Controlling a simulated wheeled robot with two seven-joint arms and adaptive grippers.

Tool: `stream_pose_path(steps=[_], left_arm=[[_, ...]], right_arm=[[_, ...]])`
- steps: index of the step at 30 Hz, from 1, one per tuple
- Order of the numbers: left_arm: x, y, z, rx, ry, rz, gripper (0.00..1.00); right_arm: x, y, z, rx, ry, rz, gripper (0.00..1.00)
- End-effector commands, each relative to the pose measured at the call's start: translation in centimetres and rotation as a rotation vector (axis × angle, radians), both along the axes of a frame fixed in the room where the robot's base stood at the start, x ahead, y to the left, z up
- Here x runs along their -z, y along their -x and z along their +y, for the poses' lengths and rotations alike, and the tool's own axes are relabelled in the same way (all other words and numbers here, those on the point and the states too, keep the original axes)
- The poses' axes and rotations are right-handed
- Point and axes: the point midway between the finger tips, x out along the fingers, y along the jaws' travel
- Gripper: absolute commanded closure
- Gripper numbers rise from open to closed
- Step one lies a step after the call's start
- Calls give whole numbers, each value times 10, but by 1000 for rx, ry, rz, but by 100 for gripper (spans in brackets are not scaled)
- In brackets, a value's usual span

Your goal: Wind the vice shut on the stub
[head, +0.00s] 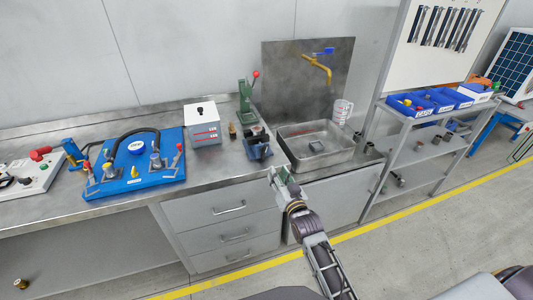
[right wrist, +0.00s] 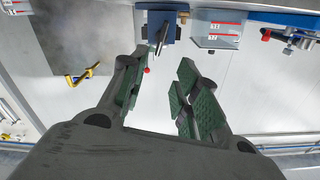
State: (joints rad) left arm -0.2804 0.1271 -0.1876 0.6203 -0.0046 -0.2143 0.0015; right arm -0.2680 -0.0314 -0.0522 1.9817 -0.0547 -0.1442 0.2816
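The blue vice (head: 257,150) stands on the bench, left of the sink; it also shows at the top of the right wrist view (right wrist: 174,32). Dark grey parts sit at its jaws; I cannot make out the stub or how far the jaws are closed. My right gripper (head: 279,177) is in front of the vice, a little to its right, and apart from it. In the right wrist view its green-padded fingers (right wrist: 163,72) are spread with nothing between them. My left gripper is not in view.
A green press (head: 244,100) with a red-knobbed lever stands behind the vice. A white box (head: 202,124) and a small brass piece (head: 232,131) are to its left. The sink (head: 312,148) with a yellow tap (head: 316,66) is to the right. The blue pump board (head: 130,180) lies further left.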

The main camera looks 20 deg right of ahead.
Motion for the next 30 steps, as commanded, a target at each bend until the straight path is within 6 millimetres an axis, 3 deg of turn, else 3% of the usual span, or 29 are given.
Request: stream_pose_path(steps=[11,30], left_arm=[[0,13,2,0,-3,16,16],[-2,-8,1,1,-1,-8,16]], right_arm=[[0,-14,0,0,1,0,69],[0,-63,2,0,1,-1,69]])
